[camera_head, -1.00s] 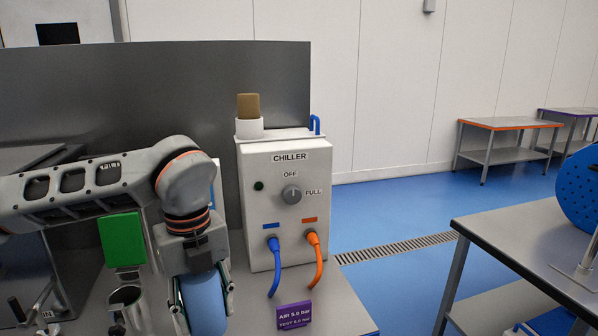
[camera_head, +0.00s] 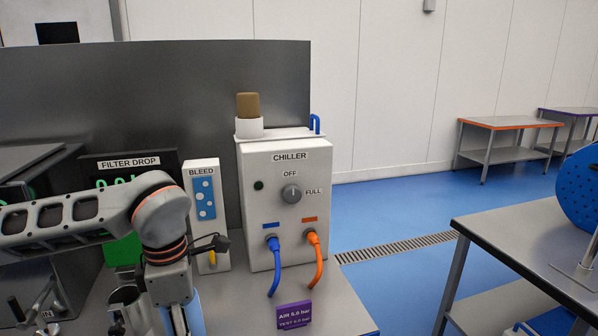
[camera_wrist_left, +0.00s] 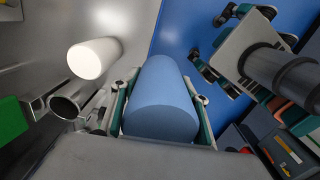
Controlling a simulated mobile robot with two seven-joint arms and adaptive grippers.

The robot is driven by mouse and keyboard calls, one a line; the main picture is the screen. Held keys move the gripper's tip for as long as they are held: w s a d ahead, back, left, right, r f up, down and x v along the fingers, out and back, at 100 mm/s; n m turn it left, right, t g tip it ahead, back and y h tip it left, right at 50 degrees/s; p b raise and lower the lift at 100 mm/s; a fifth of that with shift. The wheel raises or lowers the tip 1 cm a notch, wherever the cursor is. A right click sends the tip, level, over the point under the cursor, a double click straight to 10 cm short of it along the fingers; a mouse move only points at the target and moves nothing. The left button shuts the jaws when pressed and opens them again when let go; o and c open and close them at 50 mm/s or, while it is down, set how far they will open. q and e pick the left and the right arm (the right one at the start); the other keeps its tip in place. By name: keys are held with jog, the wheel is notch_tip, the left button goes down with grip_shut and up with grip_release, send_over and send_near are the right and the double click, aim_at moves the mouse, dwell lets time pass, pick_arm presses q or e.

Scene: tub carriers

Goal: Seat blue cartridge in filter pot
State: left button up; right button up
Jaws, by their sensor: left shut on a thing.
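The blue cartridge (camera_wrist_left: 162,98) is held between the two fingers of my left gripper (camera_wrist_left: 160,92), which is shut on it. In the head view the left gripper (camera_head: 180,322) points down at the bottom edge, and only part of the cartridge (camera_head: 197,318) shows. An open metal pot (camera_head: 130,308), apparently the filter pot, stands just left of the gripper. In the left wrist view the pot's open mouth (camera_wrist_left: 66,105) lies left of the cartridge, apart from it.
A white cylinder (camera_wrist_left: 88,60) stands beyond the pot in the wrist view. Behind the gripper are the BLEED panel (camera_head: 203,180), the FILTER DROP panel (camera_head: 128,164) and the chiller (camera_head: 262,190) with two hoses. A purple sign (camera_head: 293,315) stands at the bench front.

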pick_arm(q)
jog(key=m, duration=0.1)
jog(key=f+m, duration=0.1)
jog(key=m, duration=0.1)
jog(key=a+m, duration=0.1)
jog(key=m, duration=0.1)
jog(key=shift+s+f, duration=0.15)
jog(key=shift+s, duration=0.05)
jog(key=m, duration=0.3)
jog(key=a+f+m, duration=0.1)
jog(key=m, duration=0.1)
jog(key=shift+s+f+m, duration=0.1)
jog(key=shift+s+m, duration=0.05)
jog(key=shift+m, duration=0.15)
jog(key=m, duration=0.4)
jog(key=a+f+m, duration=0.1)
jog(key=m, duration=0.2)
jog(key=a+f+m, duration=0.1)
jog(key=m, duration=0.3)
jog(key=shift+s+a+f+m, duration=0.2)
jog(key=shift+s+m, duration=0.1)
jog(key=shift+s, duration=0.1)
pick_arm(e)
jog(key=shift+r, duration=0.1)
jog(key=c, duration=0.4)
jog(key=shift+o, duration=0.2)
pick_arm(q)
jog(key=shift+d, duration=0.15)
pick_arm(e)
jog(key=shift+w+d, duration=0.1)
